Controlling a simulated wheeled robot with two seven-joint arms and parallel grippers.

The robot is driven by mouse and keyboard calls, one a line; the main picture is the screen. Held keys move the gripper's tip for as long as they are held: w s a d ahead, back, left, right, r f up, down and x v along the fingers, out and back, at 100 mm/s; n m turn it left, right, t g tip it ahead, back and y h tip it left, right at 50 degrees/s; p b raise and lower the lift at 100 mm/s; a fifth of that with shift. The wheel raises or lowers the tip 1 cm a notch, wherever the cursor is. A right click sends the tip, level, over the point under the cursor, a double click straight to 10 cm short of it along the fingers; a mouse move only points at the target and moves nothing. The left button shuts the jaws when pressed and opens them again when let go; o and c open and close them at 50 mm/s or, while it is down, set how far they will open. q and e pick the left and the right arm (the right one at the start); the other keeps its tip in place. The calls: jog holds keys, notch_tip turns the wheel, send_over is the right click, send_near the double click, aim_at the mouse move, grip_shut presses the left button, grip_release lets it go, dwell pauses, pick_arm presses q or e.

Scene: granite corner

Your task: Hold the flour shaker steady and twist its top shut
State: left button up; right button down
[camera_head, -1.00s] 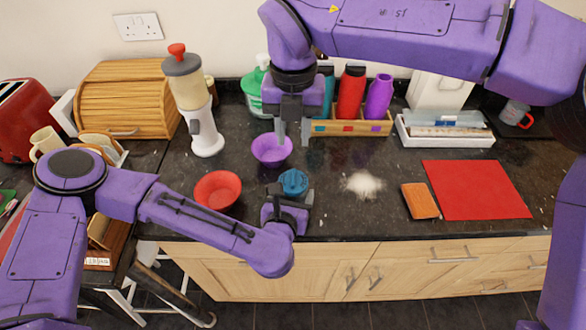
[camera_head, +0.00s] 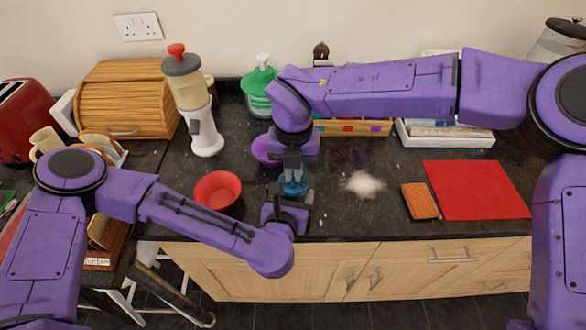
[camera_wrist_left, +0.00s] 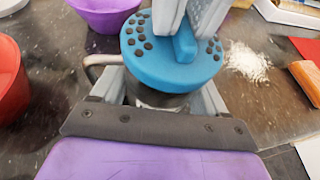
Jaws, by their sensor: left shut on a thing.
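The flour shaker has a blue top with dark holes and a raised ridge; its top (camera_wrist_left: 172,70) fills the middle of the left wrist view above a metal body. In the head view a bit of the blue top (camera_head: 295,187) shows beneath my right gripper (camera_head: 292,176). My left gripper (camera_head: 290,200) is shut on the shaker's body from the front, and the shaker stands upright on the counter. My right gripper's grey fingers (camera_wrist_left: 192,28) come down from above on either side of the ridge. Whether they press on it cannot be told.
A red bowl (camera_head: 218,189) stands left of the shaker and a purple bowl (camera_head: 266,150) behind it, partly hidden. Spilled flour (camera_head: 363,184), an orange sponge (camera_head: 420,201) and a red mat (camera_head: 473,189) lie to the right. A white-and-grey dispenser (camera_head: 203,132) stands at the back left.

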jog(key=shift+n, duration=0.3)
jog(key=n, duration=0.3)
jog(key=shift+n, duration=0.3)
jog(key=n, duration=0.4)
jog(key=shift+n, duration=0.3)
jog(key=n, duration=0.4)
jog(key=shift+n, duration=2.5)
jog(key=c, duration=1.2)
grip_release()
